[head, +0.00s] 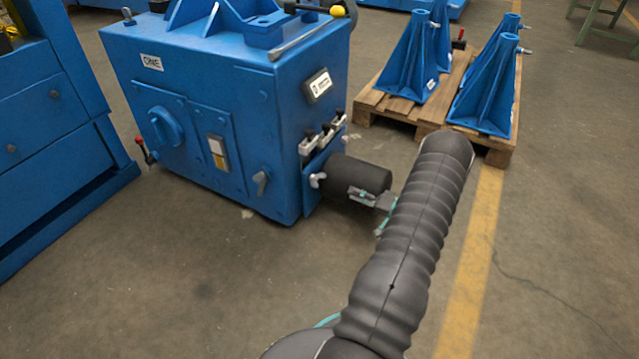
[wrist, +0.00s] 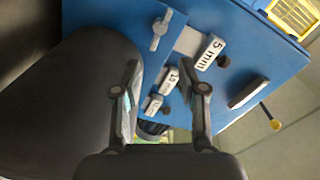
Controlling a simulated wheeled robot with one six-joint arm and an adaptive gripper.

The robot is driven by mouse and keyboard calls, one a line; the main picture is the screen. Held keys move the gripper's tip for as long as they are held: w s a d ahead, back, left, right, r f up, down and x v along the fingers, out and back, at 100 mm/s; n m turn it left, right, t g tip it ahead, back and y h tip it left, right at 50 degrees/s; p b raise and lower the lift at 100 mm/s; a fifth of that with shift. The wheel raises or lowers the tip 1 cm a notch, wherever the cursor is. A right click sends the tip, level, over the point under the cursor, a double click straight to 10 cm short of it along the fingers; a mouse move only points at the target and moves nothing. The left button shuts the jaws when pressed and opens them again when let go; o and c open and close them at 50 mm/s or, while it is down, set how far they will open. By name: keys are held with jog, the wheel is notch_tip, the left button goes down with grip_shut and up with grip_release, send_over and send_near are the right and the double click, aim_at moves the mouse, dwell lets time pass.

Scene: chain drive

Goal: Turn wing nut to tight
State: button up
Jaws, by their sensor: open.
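In the wrist view a silver wing nut (wrist: 160,30) sits on a blue plate, beyond my fingertips and near the top of the picture. In the head view a pale wing nut (head: 318,181) shows on the side plate of the blue machine (head: 205,115), left of a dark cylinder (head: 355,176). A second wing-shaped handle (head: 261,182) is on the machine's front face. I cannot tell for certain which one the wrist view shows.
White tags, one reading 5 mm (wrist: 210,52), sit beside dark knobs on the blue plate. A large dark rounded body fills the wrist view's left side. A yellow-tipped lever (wrist: 274,124) is at right. A pallet (head: 400,108) with blue stands is behind my arm.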

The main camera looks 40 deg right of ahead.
aim_at(317, 180)
jog(key=x, duration=1.3)
jog(key=shift+w+a+b, duration=0.15)
jog(key=shift+w+b, duration=0.1)
jog(key=shift+b, duration=0.1)
grip_shut()
